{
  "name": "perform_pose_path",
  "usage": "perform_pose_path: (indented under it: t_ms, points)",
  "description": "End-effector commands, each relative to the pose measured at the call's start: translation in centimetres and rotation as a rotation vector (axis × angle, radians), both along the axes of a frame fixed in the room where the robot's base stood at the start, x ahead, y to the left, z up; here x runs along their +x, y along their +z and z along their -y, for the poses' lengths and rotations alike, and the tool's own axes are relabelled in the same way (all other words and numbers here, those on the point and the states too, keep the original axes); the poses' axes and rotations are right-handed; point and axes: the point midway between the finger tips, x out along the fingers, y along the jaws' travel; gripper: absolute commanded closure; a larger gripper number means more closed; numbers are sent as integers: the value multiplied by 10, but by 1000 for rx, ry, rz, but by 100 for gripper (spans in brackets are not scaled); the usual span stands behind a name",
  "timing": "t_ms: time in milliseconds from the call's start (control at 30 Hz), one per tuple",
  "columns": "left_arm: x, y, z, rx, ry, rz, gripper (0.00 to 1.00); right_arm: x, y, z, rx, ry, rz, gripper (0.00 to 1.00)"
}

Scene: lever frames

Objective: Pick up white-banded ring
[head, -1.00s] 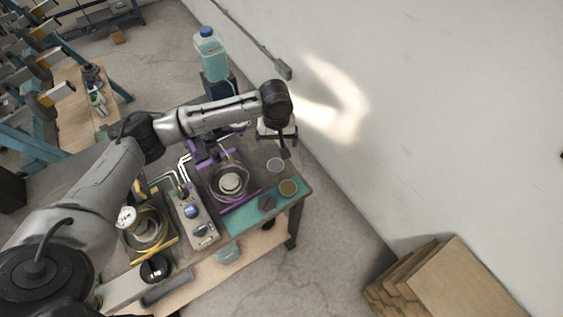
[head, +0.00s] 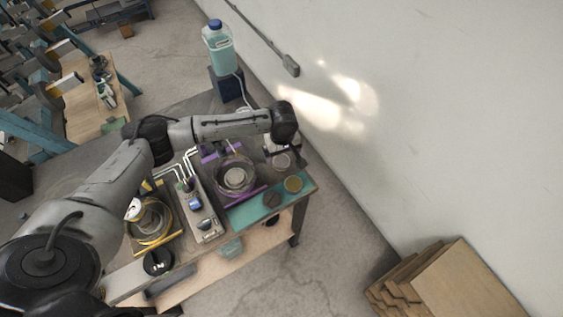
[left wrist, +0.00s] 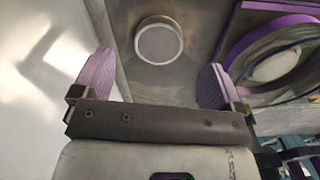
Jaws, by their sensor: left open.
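The white-banded ring (head: 282,160) lies on the grey tabletop near the right edge, behind the teal mat. In the left wrist view the ring (left wrist: 159,40) is a round piece with a pale rim and a grey face. My left gripper (head: 284,150) is above the ring and partly covers it in the head view. In the left wrist view the gripper's (left wrist: 154,78) two purple-padded fingers are wide apart with nothing between them. The ring shows beyond the fingertips, roughly centred between them and apart from both. My right gripper is not in view.
A purple-framed station with a round bowl (head: 235,177) stands left of the ring. A dark disc (head: 271,199) and an olive disc (head: 293,184) lie on the teal mat (head: 246,212). A bottle (head: 218,50) stands behind; the white wall (head: 430,130) is at right.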

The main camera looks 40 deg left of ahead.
Motion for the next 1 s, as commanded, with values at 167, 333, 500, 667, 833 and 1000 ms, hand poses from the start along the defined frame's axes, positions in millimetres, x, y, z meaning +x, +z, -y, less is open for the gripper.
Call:
perform_pose_path:
  t_ms: [167, 333, 500, 667, 833, 1000]
  points:
    - [0, -10, 0, 1, 0, -2, 8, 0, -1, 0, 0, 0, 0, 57]
    - [0, -33, 0, 2, 1, -1, 8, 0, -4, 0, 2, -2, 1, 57]
    - [-1, -50, 0, 2, 0, -1, 8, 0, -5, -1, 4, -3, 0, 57]
    - [0, -54, 0, 1, -1, 0, 8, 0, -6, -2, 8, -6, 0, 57]
    - [0, -54, 1, 1, -1, 0, 8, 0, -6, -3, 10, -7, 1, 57]
    - [0, -54, 0, 1, -1, 0, 24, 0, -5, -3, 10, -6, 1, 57]
